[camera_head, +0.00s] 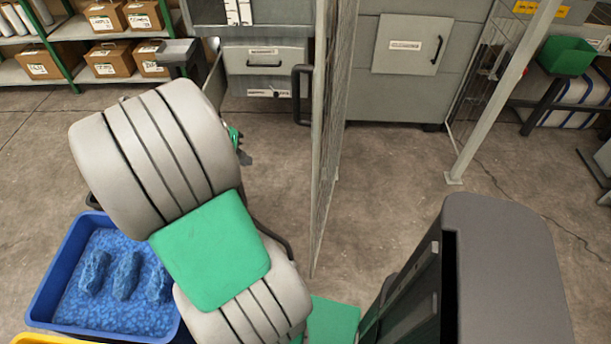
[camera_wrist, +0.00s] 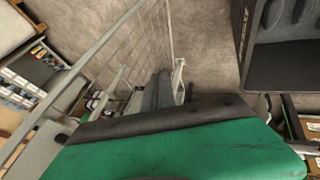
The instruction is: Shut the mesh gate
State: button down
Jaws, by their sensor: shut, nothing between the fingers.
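The mesh gate (camera_head: 338,110) shows nearly edge-on in the head view, a thin grey-framed panel standing out from the machine toward me. A black D-shaped handle (camera_head: 303,95) shows just left of its frame; I cannot tell for sure that it is fixed to the gate. The gate's mesh and pale rail also show in the wrist view (camera_wrist: 135,45), at upper left. My gripper (camera_wrist: 160,90) is shut and empty, partly hidden behind the green part in the wrist view. In the head view my arm hides most of it, left of the gate. Contact with the gate is not visible.
A blue tub (camera_head: 50,290) of blue filling is at lower left. Shelves with cardboard boxes (camera_head: 50,60) stand at upper left. A grey cabinet (camera_head: 395,75) is behind the gate. A slanted pale post (camera_head: 490,105) stands to the right. Floor (camera_head: 395,165) between gate and post is clear.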

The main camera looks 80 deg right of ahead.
jog(key=s+d+f+m+g, duration=0.1)
jog(key=s+d+f, duration=0.3)
jog(key=s, duration=0.3)
jog(key=s+d+f+m+g, duration=0.1)
jog(key=s+d+f, duration=0.2)
jog(key=s+f, duration=0.2)
jog(key=shift+s+d+m, duration=0.35)
jog(key=shift+s+m, duration=0.05)
jog(key=shift+s, duration=1.05)
